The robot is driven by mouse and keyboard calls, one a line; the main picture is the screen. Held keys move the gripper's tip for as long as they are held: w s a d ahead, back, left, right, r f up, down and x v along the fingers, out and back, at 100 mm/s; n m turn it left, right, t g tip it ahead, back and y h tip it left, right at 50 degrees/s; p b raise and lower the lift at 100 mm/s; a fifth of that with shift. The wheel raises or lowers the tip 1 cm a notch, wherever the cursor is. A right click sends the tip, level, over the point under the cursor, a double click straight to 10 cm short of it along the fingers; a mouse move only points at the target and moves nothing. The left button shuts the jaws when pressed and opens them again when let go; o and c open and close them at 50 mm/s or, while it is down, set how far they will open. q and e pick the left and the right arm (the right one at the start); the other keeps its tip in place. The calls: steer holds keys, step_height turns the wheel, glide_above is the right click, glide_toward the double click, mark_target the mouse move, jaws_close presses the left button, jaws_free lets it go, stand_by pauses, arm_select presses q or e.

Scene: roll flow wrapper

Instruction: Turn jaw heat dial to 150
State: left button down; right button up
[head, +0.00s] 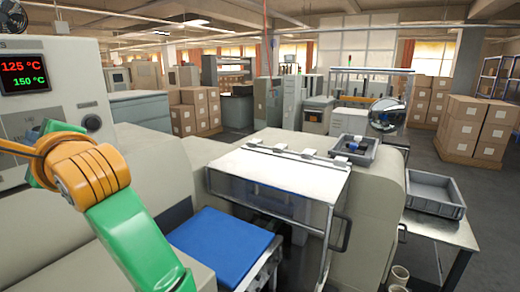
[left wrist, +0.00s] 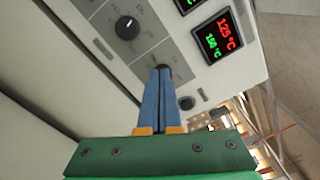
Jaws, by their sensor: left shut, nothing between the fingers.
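In the left wrist view, a black dial (left wrist: 127,28) with a pale pointer mark sits on the light panel, with a printed scale around it. A second dark round knob shows only in part behind my left gripper's fingertips (left wrist: 162,72). Which of them is the jaw heat dial I cannot tell. The blue fingers are together and empty, at or close to that knob; contact is unclear.
A dark round knob (head: 92,122) sits on the panel's right side. Another display (left wrist: 187,5) is cut off at the wrist view's top. A machine with a clear cover (head: 280,170) and blue belt (head: 220,243) stands to the right. Grey trays (head: 436,193) and cartons (head: 478,130) lie beyond.

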arm_select(q)
steer(key=p+x, duration=0.1)
steer(key=x, duration=0.4)
steer(key=shift+w+a, duration=0.15)
steer(key=shift+a, duration=0.05)
arm_select(e)
steer(key=shift+r, duration=0.9)
arm_select(q)
steer(key=shift+d, duration=0.1)
steer(key=shift+w+d+f, duration=0.1)
steer(key=shift+w+f, duration=0.1)
arm_select(e)
steer(key=shift+f, duration=0.1)
arm_select(q)
steer(key=shift+s, duration=0.1)
steer(key=shift+b, duration=0.5)
steer(key=b+v, duration=0.3)
steer(key=v, duration=0.3)
steer(key=shift+r, duration=0.15)
arm_select(e)
step_height(320, 180, down, 4)
steer(key=shift+r, duration=0.1)
